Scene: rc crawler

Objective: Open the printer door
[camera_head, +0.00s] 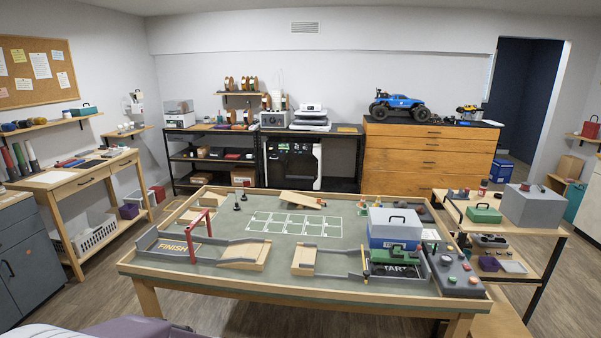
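A large white-framed machine with a dark front, which looks like a 3D printer (292,163), stands on the floor under the black bench against the back wall. Its dark front looks shut, but it is too small to be sure; no handle can be made out. A smaller white printer-like device (310,118) sits on the bench above it. Another white boxy device (179,114) stands on the black shelf at the left. Neither of my grippers shows. The large work table stands between me and the dark-fronted machine.
The work table (200,277) holds a track course, a blue and white box (394,228) and a control box (457,270). A wooden drawer cabinet (428,160) stands right of the machine. A desk (75,172) is at the left, with open floor (110,262) between it and the table.

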